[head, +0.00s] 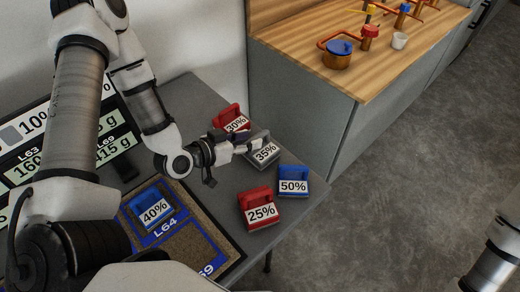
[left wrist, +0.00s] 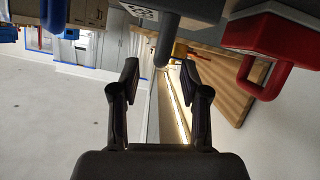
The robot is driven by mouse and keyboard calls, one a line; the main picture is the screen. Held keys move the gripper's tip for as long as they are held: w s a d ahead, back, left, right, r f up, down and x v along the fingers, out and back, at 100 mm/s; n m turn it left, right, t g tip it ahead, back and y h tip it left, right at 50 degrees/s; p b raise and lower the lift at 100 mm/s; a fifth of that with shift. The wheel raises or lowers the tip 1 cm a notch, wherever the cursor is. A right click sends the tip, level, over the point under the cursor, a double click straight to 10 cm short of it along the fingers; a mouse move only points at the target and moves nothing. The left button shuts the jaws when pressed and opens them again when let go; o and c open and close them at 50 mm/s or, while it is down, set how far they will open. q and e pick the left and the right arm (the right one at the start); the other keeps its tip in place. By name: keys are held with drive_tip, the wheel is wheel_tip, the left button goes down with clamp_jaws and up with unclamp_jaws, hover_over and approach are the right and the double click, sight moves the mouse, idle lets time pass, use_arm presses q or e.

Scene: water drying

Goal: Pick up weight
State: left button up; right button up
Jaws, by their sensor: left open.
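Several block weights with loop handles sit on the grey table. The grey 35% weight (head: 264,153) is just past my left gripper (head: 238,146). In the left wrist view, the grey weight's handle (left wrist: 166,45) shows between the tips of my open left gripper (left wrist: 158,70), with no clear contact. The red 30% weight (head: 233,119) is just behind, partly hidden by the gripper; it also shows in the left wrist view (left wrist: 285,40). The blue 50% weight (head: 293,181) and red 25% weight (head: 260,208) stand nearer the table's right edge. My right gripper is out of view.
A blue 40% weight (head: 153,210) sits on a brown mat (head: 192,246) with blue labels. A board with gram readings (head: 117,141) stands at left. A wooden-topped counter (head: 365,80) with pots and copper pipes stands beyond.

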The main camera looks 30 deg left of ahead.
sight(259, 135)
use_arm(q)
drive_tip(key=x, duration=0.4)
drive_tip(key=shift+w+f, duration=0.15)
drive_tip(key=shift+w, duration=0.1)
drive_tip(key=shift+s, duration=0.1)
clamp_jaws()
